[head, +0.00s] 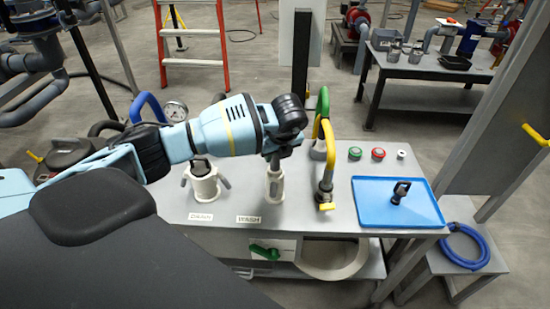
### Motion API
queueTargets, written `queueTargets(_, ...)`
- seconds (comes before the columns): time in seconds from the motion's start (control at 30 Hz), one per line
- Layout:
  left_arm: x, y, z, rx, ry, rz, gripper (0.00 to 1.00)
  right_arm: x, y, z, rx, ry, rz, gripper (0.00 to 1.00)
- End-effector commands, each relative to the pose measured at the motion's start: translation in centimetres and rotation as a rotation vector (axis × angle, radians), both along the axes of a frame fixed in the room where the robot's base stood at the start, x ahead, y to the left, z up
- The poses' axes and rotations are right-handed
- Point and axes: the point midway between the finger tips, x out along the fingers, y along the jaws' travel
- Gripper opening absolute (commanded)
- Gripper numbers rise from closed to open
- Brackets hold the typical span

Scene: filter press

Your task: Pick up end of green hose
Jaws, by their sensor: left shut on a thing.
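The green hose (322,102) rises in an arc behind the yellow hose (328,140), right of my left gripper. Only part of it shows; its end is largely hidden at the gripper. My left gripper (275,160) points down above the white fitting (275,186) by the WASH label (248,219). It is shut on a grey piece, which seems to be the hose end, at the fitting's top. Whether that piece sits inside the fitting or just above it is unclear. My right gripper is not in view.
A white fitting (203,188) stands by the DRAIN label. A blue tray (380,217) holding a black part (400,191) lies at the right. Green and red buttons (378,154) sit behind it. A coiled blue hose (468,247) lies on a low stand. A blue hose (150,103) arcs behind my arm.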

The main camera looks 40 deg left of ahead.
Motion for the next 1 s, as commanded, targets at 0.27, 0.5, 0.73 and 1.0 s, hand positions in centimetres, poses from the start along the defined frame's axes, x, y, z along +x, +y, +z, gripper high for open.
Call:
queueTargets(0.27,0.2,0.0,4.2,-0.001,-0.007,0.000,0.00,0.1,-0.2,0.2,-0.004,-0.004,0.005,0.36)
queueTargets(0.5,0.1,0.0,8.3,-0.001,-0.005,0.000,0.00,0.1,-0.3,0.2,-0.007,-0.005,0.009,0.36)
queueTargets(0.73,0.0,0.0,9.9,0.000,-0.002,0.001,0.00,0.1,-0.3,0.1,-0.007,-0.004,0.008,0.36)
queueTargets(1.0,0.0,0.0,9.9,0.001,-0.003,-0.001,0.00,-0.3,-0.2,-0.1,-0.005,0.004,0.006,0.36)
